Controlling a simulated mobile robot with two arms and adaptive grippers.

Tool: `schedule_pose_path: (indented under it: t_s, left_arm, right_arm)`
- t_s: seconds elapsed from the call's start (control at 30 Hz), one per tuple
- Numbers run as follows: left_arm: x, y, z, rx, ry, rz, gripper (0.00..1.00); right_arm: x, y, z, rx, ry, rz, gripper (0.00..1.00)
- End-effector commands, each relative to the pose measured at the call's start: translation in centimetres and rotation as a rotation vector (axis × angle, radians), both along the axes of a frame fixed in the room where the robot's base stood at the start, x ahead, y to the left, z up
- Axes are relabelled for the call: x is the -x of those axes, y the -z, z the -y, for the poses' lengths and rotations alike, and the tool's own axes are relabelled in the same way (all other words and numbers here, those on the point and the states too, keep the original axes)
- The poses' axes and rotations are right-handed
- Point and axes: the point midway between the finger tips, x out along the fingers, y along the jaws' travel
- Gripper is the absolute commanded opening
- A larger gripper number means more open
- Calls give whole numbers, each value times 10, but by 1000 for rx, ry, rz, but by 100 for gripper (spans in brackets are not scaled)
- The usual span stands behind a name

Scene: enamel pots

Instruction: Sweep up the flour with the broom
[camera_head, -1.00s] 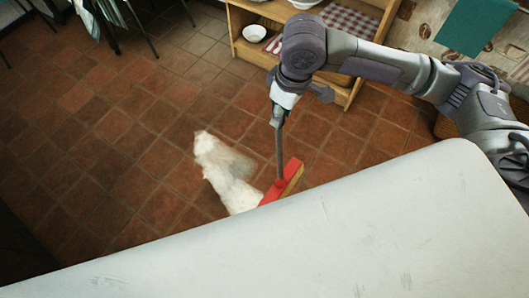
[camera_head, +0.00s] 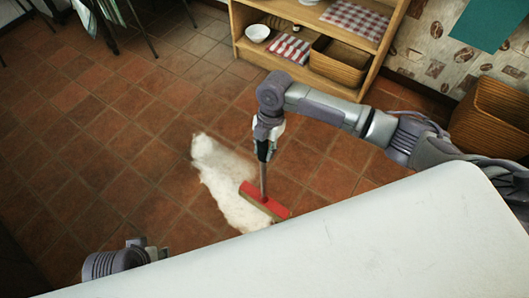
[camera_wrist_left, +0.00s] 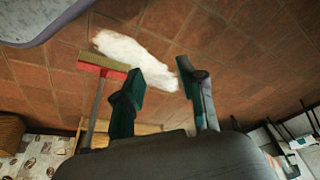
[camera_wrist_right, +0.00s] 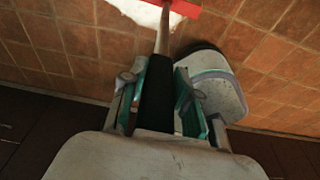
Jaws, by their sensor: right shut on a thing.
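A long white patch of flour (camera_head: 222,180) lies on the tiled floor; it also shows in the left wrist view (camera_wrist_left: 138,58). The broom (camera_head: 264,204) has a red head, which stands at the lower right part of the flour and overlaps it in the head view. My right gripper (camera_head: 264,152) is shut on the broom's handle; the right wrist view shows its dark grip (camera_wrist_right: 157,95) between the fingers. My left gripper (camera_wrist_left: 160,76) is open and empty in the left wrist view, above the floor. In the head view its fingers are hidden.
A pale tabletop (camera_head: 330,240) fills the near side and hides the floor below it. A wooden shelf (camera_head: 325,85) with bowls, checked cloths and a basket stands at the back. A wicker basket (camera_head: 490,118) is at the right. The floor left of the flour is clear.

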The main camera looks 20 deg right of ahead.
Motion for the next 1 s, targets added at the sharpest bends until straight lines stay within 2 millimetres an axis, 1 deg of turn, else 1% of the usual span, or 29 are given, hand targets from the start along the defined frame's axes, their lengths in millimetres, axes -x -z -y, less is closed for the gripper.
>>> schedule_pose_path:
  t_s: [0.17, 0.3, 0.37, 0.5, 0.7, 0.8, 1.0]
  left_arm:
    - [4, -7, -1, 0, -1, 9, 40]
    - [11, -12, -2, 1, -2, 23, 40]
    - [1, -18, 1, 11, 2, 68, 40]
    - [-27, -24, 9, 38, 13, 201, 40]
    - [-60, -36, 20, 76, 27, 376, 40]
    - [-72, -43, 24, 90, 31, 444, 40]
    - [-85, -52, 29, 107, 37, 522, 40]
  right_arm:
    - [-1, 16, 0, -3, -42, 2, 0]
    - [0, 37, 0, -3, -43, 3, 0]
    - [-1, 33, 0, -3, -43, 4, 0]
    - [0, 38, 0, -2, -42, 3, 0]
    - [0, 44, 0, -2, -42, 3, 0]
    - [0, 47, 0, -2, -41, 3, 0]
    - [0, 49, 0, -1, -41, 3, 0]
